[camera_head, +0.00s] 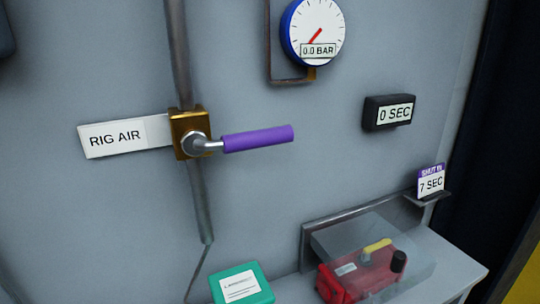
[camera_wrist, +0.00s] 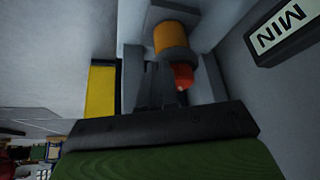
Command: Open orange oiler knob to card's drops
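In the wrist view, a small orange knob (camera_wrist: 183,76) sits at the end of an amber cylinder (camera_wrist: 170,36) with a grey collar between them. The dark bar of my gripper (camera_wrist: 163,88) spans the picture below, and dark finger-like parts reach up toward the knob. The knob appears close beside these parts; I cannot tell whether they touch it or how far apart the fingers are. A sign reading MIN (camera_wrist: 281,33) is at the upper right. No card with drops can be read in either view. The head view shows neither the oiler nor my gripper.
In the head view, a purple-handled valve (camera_head: 256,139) is on the grey wall beside a RIG AIR label (camera_head: 112,138). A gauge (camera_head: 314,32) reads 0.0 BAR; a display (camera_head: 389,113) reads 0 SEC. A red device (camera_head: 362,274) and green box (camera_head: 241,284) are below.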

